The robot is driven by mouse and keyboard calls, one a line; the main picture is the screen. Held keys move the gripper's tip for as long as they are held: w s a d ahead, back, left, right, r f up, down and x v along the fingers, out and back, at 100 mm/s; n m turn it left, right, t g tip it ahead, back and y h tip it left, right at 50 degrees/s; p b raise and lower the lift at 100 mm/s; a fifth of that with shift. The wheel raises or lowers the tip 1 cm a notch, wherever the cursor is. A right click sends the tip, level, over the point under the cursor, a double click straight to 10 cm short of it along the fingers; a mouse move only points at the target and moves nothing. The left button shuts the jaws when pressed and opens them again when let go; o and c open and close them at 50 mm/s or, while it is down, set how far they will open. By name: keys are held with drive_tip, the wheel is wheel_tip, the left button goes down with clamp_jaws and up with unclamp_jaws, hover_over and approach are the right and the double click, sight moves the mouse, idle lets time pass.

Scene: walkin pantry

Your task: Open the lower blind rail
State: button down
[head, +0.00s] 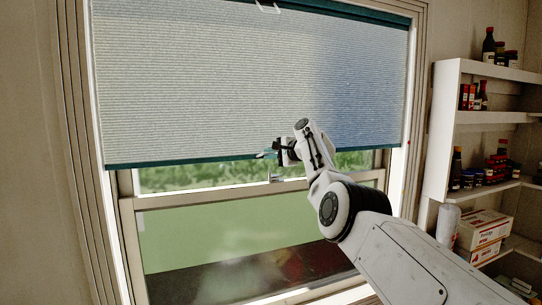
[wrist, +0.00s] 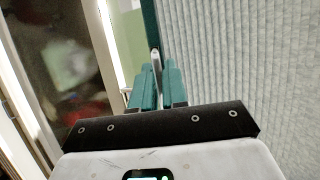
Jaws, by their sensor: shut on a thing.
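The lower blind rail (head: 180,161) is a teal bar along the bottom edge of a pale pleated blind (head: 230,80). It hangs well down the window, a little above the sash's cross bar. My gripper (head: 272,154) is at the middle of this rail, shut on its small light handle. In the wrist view, the teal fingers of my gripper (wrist: 157,75) close around the pale handle (wrist: 155,56). The rail (wrist: 150,22) runs away beyond them, with the blind (wrist: 235,60) on the right. My arm hides part of the rail right of the handle in the head view.
The upper teal rail (head: 345,11) with its own handle (head: 268,7) is at the top of the blind. Window frame posts (head: 86,150) flank it. White shelves (head: 490,117) with bottles and boxes (head: 481,229) stand on the right, near my arm.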

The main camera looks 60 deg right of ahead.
drive_tip(key=c, duration=1.2)
unclamp_jaws()
drive_tip(key=shift+c, duration=0.2)
drive_tip(key=shift+s+b, duration=0.1)
drive_tip(key=shift+b, duration=0.3)
drive_tip(key=b+v, duration=0.5)
drive_tip(key=v, duration=0.5)
drive_tip(key=shift+s+b, duration=0.25)
drive_tip(key=shift+b, duration=0.15)
drive_tip(key=shift+r, duration=0.1)
